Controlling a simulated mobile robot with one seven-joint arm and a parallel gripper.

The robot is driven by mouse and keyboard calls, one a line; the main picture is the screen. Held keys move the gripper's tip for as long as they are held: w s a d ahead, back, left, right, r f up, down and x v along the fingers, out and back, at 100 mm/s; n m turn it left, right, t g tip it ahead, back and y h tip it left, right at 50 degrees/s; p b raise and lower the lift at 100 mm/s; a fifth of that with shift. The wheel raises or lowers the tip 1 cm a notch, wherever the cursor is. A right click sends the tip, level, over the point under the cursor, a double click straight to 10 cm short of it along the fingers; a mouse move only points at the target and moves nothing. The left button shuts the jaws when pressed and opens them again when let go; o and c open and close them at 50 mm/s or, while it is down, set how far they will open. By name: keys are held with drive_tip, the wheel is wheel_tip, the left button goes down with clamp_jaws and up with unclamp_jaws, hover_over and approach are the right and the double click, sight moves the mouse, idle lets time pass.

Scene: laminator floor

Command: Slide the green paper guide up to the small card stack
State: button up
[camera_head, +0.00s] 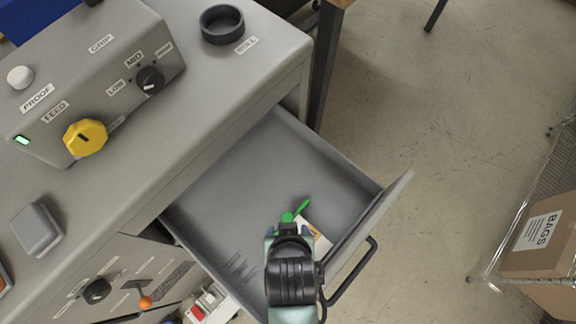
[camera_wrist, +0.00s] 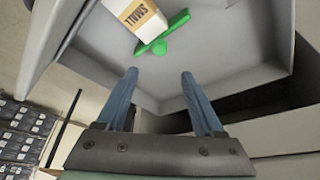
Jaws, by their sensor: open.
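The green paper guide (camera_head: 303,207) is a thin bar with a round knob, lying in the open grey drawer (camera_head: 215,185). It also shows in the wrist view (camera_wrist: 177,21), lying slantwise beside the small card stack. I cannot tell if guide and stack touch. My gripper (camera_wrist: 159,74) is open, its two blue fingers apart and empty, with the guide's knob ahead of the gap between them. In the head view the gripper (camera_head: 287,231) is over the drawer, close to the knob.
The drawer's front panel (camera_head: 385,205) and black handle (camera_head: 350,275) are close to my arm. The cabinet above carries a control panel with a yellow knob (camera_head: 85,137) and a black round cup (camera_head: 222,24). Much drawer floor is bare.

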sight(287, 220)
drive_tip(key=shift+r, duration=0.2)
drive_tip(key=shift+c, duration=0.2)
drive_tip(key=shift+f, duration=0.1)
drive_tip(key=shift+c, duration=1.2)
drive_tip(key=w+n, duration=0.2)
drive_tip(key=w+a+f+n+g+y+b, duration=0.1)
drive_tip(key=w+n, duration=0.1)
drive_tip(key=w+a+f+n+b, duration=0.1)
drive_tip(key=w+n, duration=0.1)
drive_tip(key=shift+w+a+y, duration=0.1)
drive_tip(key=shift+w+y, duration=0.2)
drive_tip(key=shift+w, duration=0.1)
clamp_jaws()
drive_tip(key=shift+n+g+y, duration=0.3)
drive_tip(key=shift+n, duration=0.3)
drive_tip(key=x, duration=0.6)
drive_tip(key=w+x, duration=0.1)
drive_tip(key=x, duration=0.2)
drive_tip(key=shift+r, duration=0.1)
drive_tip(key=shift+s+f, duration=0.1)
drive_tip(key=shift+f, duration=0.3)
drive_tip(key=shift+s+d+p, duration=0.5)
drive_tip(key=shift+s+d, duration=0.35)
drive_tip(key=shift+s, duration=0.1)
drive_tip(key=shift+s+d, duration=0.4)
